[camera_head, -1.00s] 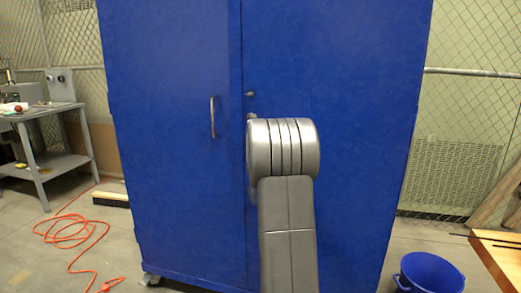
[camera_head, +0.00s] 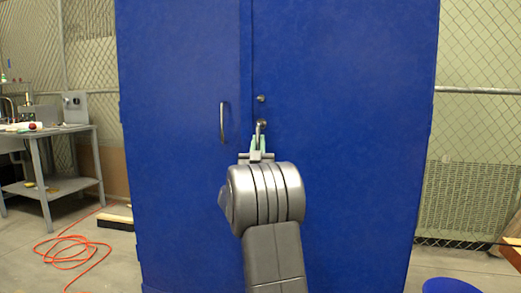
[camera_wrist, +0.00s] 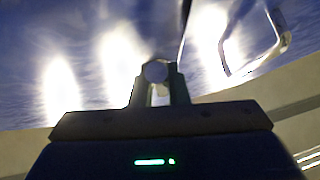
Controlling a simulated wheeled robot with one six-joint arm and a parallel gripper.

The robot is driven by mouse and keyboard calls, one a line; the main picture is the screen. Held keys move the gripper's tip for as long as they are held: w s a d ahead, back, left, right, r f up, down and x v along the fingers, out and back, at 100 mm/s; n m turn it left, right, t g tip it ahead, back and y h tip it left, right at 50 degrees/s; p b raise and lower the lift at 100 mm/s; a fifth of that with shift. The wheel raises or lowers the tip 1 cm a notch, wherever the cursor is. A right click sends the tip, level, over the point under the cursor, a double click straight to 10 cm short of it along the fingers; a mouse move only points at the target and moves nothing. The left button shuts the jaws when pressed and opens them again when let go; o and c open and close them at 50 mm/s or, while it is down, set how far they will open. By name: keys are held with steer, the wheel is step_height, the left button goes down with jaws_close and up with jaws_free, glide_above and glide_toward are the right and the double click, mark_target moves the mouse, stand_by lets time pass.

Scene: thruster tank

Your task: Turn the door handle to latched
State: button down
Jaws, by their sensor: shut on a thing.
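The door handle (camera_head: 261,126) is a small metal lever on the blue cabinet's right door (camera_head: 345,110), close to the seam between the doors. It appears to hang roughly straight down from its round pivot. My gripper (camera_head: 259,146) is shut on the lower part of the handle, just in front of the door. In the wrist view my gripper (camera_wrist: 159,88) has the handle's rounded end (camera_wrist: 155,71) between its fingers. My fingers hide part of the lever. Whether it is latched cannot be told.
A fixed vertical pull bar (camera_head: 222,122) is on the left door. A small round lock (camera_head: 261,98) sits above the handle. A grey workbench (camera_head: 50,165) and an orange cord (camera_head: 72,250) are at the left. A blue bucket (camera_head: 452,285) is at the lower right.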

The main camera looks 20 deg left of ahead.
steer(key=shift+a+m+h, duration=0.1)
steer(key=shift+m+h, duration=0.3)
steer(key=c, duration=1.4)
jaws_free()
steer(key=p+v, duration=0.1)
steer(key=v, duration=1.3)
steer(key=shift+w, duration=0.2)
steer(key=b+x, duration=0.1)
steer(key=x, duration=1.2)
steer(key=shift+w+r, duration=0.15)
steer(key=shift+r, duration=0.15)
